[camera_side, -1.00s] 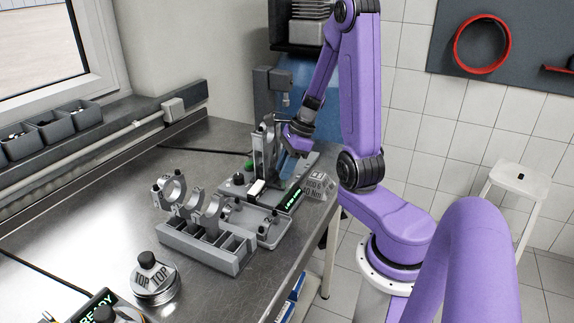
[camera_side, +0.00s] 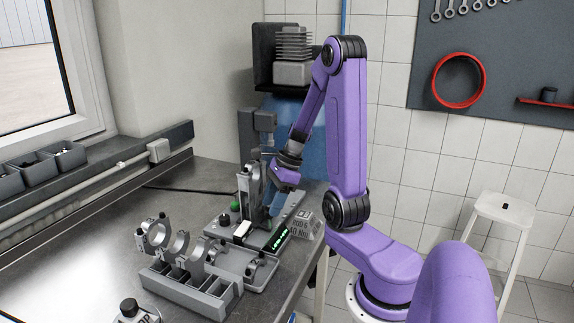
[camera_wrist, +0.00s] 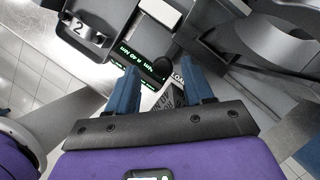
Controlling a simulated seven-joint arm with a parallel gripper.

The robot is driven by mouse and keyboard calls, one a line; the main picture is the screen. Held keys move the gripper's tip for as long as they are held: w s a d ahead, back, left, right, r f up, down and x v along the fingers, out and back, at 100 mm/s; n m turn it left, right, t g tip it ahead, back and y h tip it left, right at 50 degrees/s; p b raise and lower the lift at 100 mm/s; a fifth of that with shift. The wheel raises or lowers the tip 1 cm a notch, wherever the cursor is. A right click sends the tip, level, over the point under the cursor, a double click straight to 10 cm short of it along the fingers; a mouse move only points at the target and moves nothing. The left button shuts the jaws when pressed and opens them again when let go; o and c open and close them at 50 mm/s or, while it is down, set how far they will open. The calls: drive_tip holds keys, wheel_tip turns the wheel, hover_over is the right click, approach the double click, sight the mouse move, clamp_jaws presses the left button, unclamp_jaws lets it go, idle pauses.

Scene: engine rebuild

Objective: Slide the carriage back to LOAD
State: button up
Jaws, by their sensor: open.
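The carriage station (camera_side: 228,225) is a grey base on the bench in the side view, with a tall metal rod part (camera_side: 247,188) standing upright on it. I cannot clearly tell the carriage's edges from the base. My gripper (camera_side: 277,207) points down at the right of this upright part. In the wrist view my gripper (camera_wrist: 162,68) has its two blue fingers apart. A black round knob (camera_wrist: 161,66) shows in line with the gap between the fingertips; contact cannot be told. A partly hidden LOAD label (camera_wrist: 180,77) lies beside the right finger.
A green-lit display (camera_side: 280,239) sits at the station's front. A grey lettered block (camera_side: 305,224) stands to its right, near the bench edge. A rack with ring-ended rods (camera_side: 190,285) stands in front. A blue machine column (camera_side: 307,135) rises behind. Bare bench (camera_side: 90,240) lies left.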

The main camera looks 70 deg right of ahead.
drive_tip(key=v, duration=1.5)
drive_tip(key=shift+r, duration=0.15)
drive_tip(key=a+f+n+g+h, duration=0.1)
drive_tip(key=a+f+n+g, duration=0.1)
drive_tip(key=a+n, duration=0.65)
drive_tip(key=a+f+n+g, duration=0.2)
drive_tip(key=a+f+n, duration=0.1)
drive_tip(key=a+n, duration=0.6)
drive_tip(key=s+a+f+n+h, duration=0.1)
drive_tip(key=s+a+n, duration=0.3)
drive_tip(key=n, duration=0.7)
drive_tip(key=s+a+f+n+t, duration=0.1)
drive_tip(key=s+a+f+n, duration=0.2)
drive_tip(key=s+a+n, duration=0.2)
drive_tip(key=shift+s+n+h, duration=0.4)
drive_tip(key=shift+s+n, duration=1.4)
drive_tip(key=shift+n, duration=1.25)
